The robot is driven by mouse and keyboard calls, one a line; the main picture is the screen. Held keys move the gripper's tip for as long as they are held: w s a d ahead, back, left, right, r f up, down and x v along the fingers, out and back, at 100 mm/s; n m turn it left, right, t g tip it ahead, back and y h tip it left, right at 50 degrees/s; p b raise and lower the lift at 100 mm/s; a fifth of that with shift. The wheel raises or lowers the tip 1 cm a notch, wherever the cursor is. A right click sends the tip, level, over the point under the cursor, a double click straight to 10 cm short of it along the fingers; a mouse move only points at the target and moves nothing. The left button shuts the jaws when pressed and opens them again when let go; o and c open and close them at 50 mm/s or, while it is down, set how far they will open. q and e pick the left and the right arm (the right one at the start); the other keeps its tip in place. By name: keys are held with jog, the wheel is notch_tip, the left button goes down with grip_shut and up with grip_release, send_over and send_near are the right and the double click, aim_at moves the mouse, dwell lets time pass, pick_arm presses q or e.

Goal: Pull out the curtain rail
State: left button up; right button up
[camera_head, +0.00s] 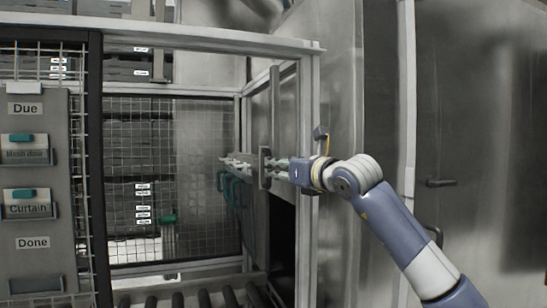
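My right gripper (281,169) reaches in from the right, past the frame post, and points left. Its fingertips are at a grey upright plate (265,168). Pale bar-like parts (236,160) stick out to the left of this plate; the plate and these parts may be the end of the curtain rail, but I cannot tell for sure. The fingers are small and partly overlapped by the plate, so I cannot tell whether they grip it. Teal looped handles (226,184) hang just below and to the left. My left gripper is out of view.
A metal frame post (306,120) stands close to my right gripper. A mesh panel (170,170) closes the back, and rollers (205,298) lie below. A board with "Due" and "Done" labels (35,175) is at the left.

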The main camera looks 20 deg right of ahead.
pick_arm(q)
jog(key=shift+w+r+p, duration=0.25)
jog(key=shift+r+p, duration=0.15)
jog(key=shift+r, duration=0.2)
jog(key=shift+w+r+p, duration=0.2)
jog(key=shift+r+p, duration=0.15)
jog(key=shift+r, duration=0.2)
pick_arm(e)
jog(key=x, duration=0.3)
jog(key=shift+w+a, duration=0.1)
jog(key=shift+w, duration=0.3)
grip_shut()
